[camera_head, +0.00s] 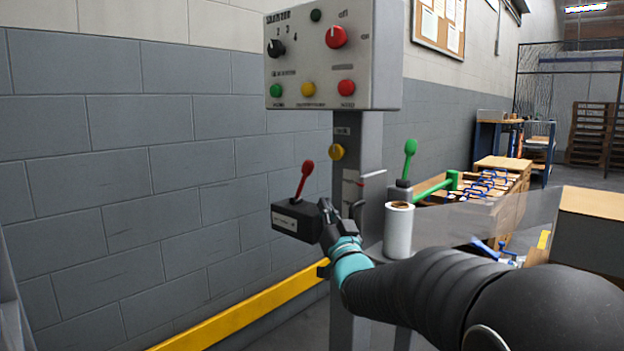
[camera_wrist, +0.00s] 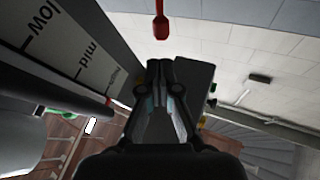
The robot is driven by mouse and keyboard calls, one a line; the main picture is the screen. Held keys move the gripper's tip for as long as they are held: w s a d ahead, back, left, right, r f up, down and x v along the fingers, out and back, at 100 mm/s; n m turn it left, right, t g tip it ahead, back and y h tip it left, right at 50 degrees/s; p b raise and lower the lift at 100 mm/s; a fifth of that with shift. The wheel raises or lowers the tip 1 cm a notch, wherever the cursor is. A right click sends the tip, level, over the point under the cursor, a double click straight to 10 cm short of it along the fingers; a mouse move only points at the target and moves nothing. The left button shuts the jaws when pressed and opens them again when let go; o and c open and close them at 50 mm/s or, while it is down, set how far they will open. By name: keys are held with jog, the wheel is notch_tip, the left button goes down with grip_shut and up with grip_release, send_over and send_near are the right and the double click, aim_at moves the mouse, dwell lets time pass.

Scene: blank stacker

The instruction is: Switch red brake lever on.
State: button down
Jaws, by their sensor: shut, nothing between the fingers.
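The red brake lever (camera_head: 306,170) stands up from a black box (camera_head: 297,220) mounted on the grey post, its knob leaning slightly right. In the wrist view a red knob on a thin red stem (camera_wrist: 161,27) shows at the top, beyond my fingertips. My gripper (camera_head: 326,206) is beside the right end of the black box, below the lever's knob. In the wrist view my gripper (camera_wrist: 167,66) is shut with nothing held. I see a gap between the fingertips and the lever there; whether the gripper touches the box is unclear.
A control panel (camera_head: 320,95) with knobs and buttons sits above on the grey post (camera_head: 352,170). A green lever (camera_head: 408,160) and a white roll (camera_head: 398,232) are right of it. A yellow rail (camera_head: 240,312) runs below. A low/mid scale (camera_wrist: 75,60) is close at left.

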aim_at(307, 167)
jog(key=p+x, duration=0.1)
jog(key=x, duration=1)
jog(key=shift+r, duration=0.1)
jog(key=r+g+p, duration=0.1)
jog(key=p, duration=0.1)
jog(key=w+a+r+n+g+p, duration=0.1)
jog(key=p, duration=0.1)
jog(key=shift+a+n, duration=0.15)
jog(key=shift+n, duration=0.15)
jog(key=w+a+r+n+g+h+p, duration=0.1)
jog(key=w+a+n+g+p, duration=0.1)
jog(key=a+p, duration=0.4)
jog(key=w+g+p, duration=0.1)
jog(key=w+p, duration=0.1)
jog(key=shift+w, duration=0.35)
jog(key=shift+a+r, duration=0.15)
jog(key=shift+r, duration=0.1)
dwell(0.4)
